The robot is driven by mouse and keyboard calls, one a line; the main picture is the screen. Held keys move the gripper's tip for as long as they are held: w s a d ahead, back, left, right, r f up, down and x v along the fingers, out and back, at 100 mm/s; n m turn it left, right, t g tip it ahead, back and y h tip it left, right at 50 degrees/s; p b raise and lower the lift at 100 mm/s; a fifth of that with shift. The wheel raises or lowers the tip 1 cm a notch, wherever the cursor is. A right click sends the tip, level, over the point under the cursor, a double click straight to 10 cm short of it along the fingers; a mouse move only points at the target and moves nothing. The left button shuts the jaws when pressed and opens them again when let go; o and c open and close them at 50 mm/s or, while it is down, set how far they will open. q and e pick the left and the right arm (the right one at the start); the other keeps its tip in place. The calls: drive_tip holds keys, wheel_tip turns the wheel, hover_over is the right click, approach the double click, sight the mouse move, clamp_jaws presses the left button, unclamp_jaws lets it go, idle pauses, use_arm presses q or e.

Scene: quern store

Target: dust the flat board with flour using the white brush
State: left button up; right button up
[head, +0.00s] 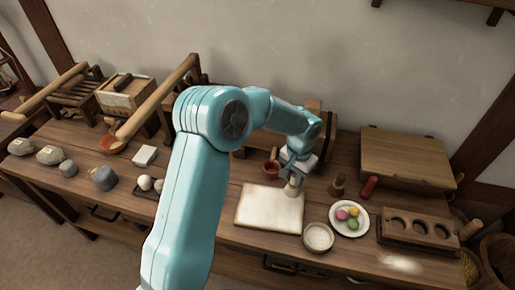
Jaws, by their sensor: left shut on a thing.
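The flat board (262,211) is a pale, off-white rectangle lying near the front edge of the bench. My left gripper (295,171) is over the back right corner of the board, pointing down. It is shut on the white brush (293,187), whose pale lower end shows beneath the jaws at that corner. I cannot tell whether the brush touches the board. A small round bowl of white flour (318,237) stands just right of the board's front right corner. My right gripper is not in view.
A white plate (349,219) with coloured balls and a wooden block with round hollows (418,231) stand to the right. A small red bowl (271,169) is behind the board. A dark bottle (337,185) and a red cylinder (369,187) stand close right of the gripper.

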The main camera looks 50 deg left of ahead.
use_arm(q)
wheel_tip(320, 180, up, 2)
drive_tip(key=shift+a+r+p, duration=0.1)
drive_tip(key=shift+p, duration=0.2)
drive_tip(key=shift+s+r+p, duration=0.15)
drive_tip(key=shift+r+p, duration=0.15)
drive_tip(key=shift+r, duration=0.2)
drive_tip(key=shift+r+p, duration=0.55)
drive_tip(key=shift+r, duration=0.1)
wheel_tip(320, 180, up, 2)
drive_tip(key=shift+r+p, duration=0.2)
drive_tip(key=shift+p, duration=0.55)
drive_tip(key=shift+r+p, duration=0.4)
drive_tip(key=shift+r, duration=0.2)
